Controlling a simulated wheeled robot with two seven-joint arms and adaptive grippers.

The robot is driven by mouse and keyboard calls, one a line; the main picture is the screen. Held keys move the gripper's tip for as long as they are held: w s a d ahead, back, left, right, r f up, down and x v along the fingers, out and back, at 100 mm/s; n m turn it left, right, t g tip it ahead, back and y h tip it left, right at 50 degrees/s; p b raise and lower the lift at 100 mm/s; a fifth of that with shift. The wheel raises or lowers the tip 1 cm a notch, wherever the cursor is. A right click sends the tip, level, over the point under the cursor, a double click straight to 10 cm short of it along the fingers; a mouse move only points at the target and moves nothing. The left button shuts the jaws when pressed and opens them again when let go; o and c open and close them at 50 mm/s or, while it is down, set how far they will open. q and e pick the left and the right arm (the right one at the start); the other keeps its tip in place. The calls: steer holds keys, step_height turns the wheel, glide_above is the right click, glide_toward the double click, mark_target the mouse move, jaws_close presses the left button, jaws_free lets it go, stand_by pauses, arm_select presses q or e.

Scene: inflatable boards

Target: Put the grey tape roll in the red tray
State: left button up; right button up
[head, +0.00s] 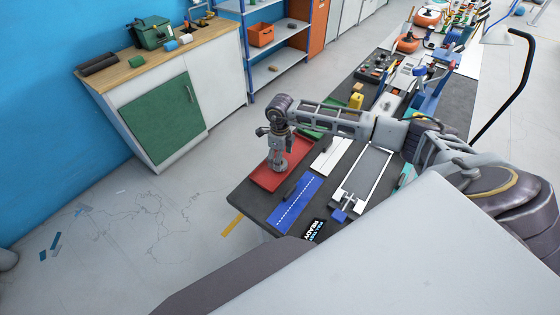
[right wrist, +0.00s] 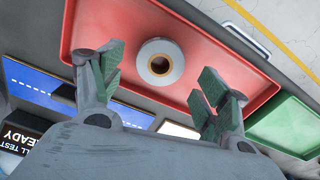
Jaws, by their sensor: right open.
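The red tray (head: 268,180) lies on the near left end of the dark table, and it fills much of the right wrist view (right wrist: 200,30). The grey tape roll (right wrist: 160,62) lies flat inside the red tray, between and just beyond my fingertips in the picture. My right gripper (head: 278,167) points down over the red tray in the head view. In the right wrist view the right gripper (right wrist: 155,80) has its green-padded fingers spread wide, with nothing between them touching. In the head view the arm and gripper hide the roll. My left gripper is in neither view.
A green tray (right wrist: 285,125) adjoins the red one. A blue board (head: 296,202) and a white board (head: 331,154) lie beside it on the dark table (head: 244,196). A sign (head: 314,230) stands at the near edge. The floor to the left is open.

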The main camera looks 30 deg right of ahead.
step_height(320, 180, up, 9)
steer(key=b, duration=0.1)
stand_by(0.4)
steer(key=shift+r, duration=0.1)
stand_by(0.4)
